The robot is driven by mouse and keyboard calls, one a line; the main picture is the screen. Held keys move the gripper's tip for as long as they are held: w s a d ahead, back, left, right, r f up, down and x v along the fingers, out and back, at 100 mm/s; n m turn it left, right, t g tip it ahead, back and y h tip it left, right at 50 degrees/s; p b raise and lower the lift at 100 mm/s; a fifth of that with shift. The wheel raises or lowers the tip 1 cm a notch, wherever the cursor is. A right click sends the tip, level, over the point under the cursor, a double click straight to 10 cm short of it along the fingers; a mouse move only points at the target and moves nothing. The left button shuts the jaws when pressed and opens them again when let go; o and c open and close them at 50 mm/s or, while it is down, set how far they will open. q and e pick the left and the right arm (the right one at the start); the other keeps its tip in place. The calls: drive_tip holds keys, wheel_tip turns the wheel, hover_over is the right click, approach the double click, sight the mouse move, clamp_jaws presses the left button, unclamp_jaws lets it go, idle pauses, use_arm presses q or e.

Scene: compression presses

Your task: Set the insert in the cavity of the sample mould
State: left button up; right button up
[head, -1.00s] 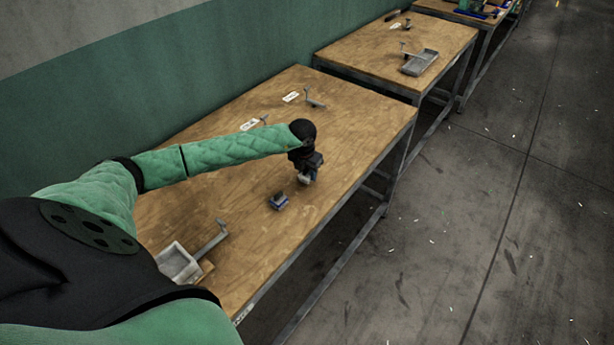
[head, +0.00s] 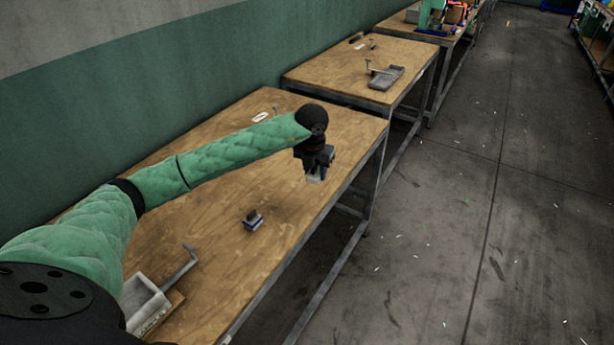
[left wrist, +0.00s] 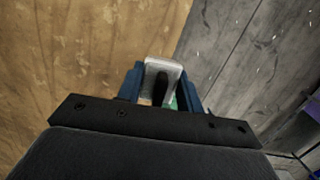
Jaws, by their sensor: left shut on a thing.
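My left gripper (head: 316,172) is shut on the insert, a small light grey piece (head: 313,179), and holds it near the table's right edge. In the left wrist view the insert (left wrist: 164,66) sits between the blue fingers, with a dark part on its near face. A small blue and grey block (head: 253,220) stands on the table, apart from the gripper and nearer to me. It may be the sample mould; its cavity cannot be made out. My right gripper is not in view.
The wooden table (head: 215,215) is largely clear. A grey tray (head: 142,300) with a metal arm stands at its near left end. A white tag (head: 260,117) lies at the back. A second table (head: 345,65) holds another grey tray (head: 386,77).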

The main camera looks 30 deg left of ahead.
use_arm(q)
drive_tip(key=shift+d+r, duration=0.25)
drive_tip(key=shift+w, duration=0.1)
drive_tip(key=m, duration=0.5)
drive_tip(key=shift+m+h, duration=0.4)
drive_tip(key=m, duration=0.5)
drive_tip(key=shift+s+d+g+h, duration=0.15)
drive_tip(key=shift+s+g+h, duration=0.15)
drive_tip(key=shift+g, duration=0.1)
drive_tip(key=m, duration=0.4)
drive_tip(key=shift+s+d+g, duration=0.3)
drive_tip(key=shift+s+d, duration=0.05)
drive_tip(key=s+d+f+m+g, duration=0.1)
drive_tip(key=s+d+m, duration=0.4)
drive_tip(key=m, duration=0.5)
drive_tip(key=s+d+f+m+g+y, duration=0.1)
drive_tip(key=s+d+f+m, duration=0.2)
drive_tip(key=s+d+m, duration=0.3)
drive_tip(key=shift+s+d+f+m, duration=0.3)
drive_tip(key=shift+s+m, duration=0.55)
drive_tip(key=shift+m, duration=1.85)
